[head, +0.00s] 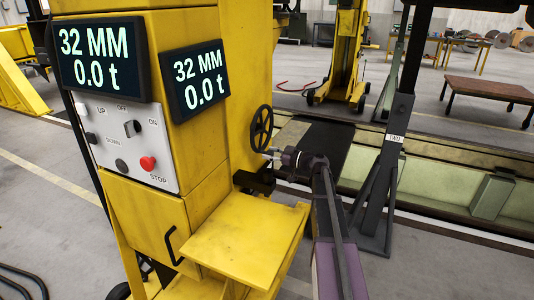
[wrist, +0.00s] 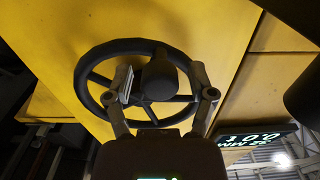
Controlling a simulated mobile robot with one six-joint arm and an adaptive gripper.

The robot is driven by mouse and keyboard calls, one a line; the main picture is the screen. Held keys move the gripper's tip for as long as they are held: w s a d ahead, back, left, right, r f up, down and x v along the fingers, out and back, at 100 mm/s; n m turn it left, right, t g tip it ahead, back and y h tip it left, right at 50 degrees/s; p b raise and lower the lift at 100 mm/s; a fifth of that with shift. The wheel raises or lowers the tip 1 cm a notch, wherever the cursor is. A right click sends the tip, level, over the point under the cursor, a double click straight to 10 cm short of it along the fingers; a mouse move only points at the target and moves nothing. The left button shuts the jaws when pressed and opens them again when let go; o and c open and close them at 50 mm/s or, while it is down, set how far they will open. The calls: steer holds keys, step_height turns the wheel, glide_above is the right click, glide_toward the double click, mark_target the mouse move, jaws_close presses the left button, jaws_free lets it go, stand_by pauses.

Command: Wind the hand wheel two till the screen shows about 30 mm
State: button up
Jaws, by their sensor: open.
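The black spoked hand wheel (head: 261,128) is on the side of the yellow lifting jack (head: 185,225). It also shows in the wrist view (wrist: 92,62), with its dark round knob (wrist: 159,76) facing me. My gripper (head: 271,154) is at the wheel's lower right in the head view. In the wrist view, my gripper (wrist: 163,86) is open, one finger on each side of the knob; I cannot tell whether either touches it. The front screen (head: 95,55) and the side screen (head: 195,80) both read 32 MM and 0.0 t.
A control panel (head: 125,145) with switches and a red stop button (head: 148,163) is below the front screen. A yellow shelf (head: 245,240) juts out below the wheel. A dark stand (head: 390,170) with a small white label is right of my arm.

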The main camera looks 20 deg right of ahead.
steer(key=shift+x, duration=0.8)
jaws_close()
steer(key=shift+w+a, duration=0.1)
steer(key=shift+a, duration=0.05)
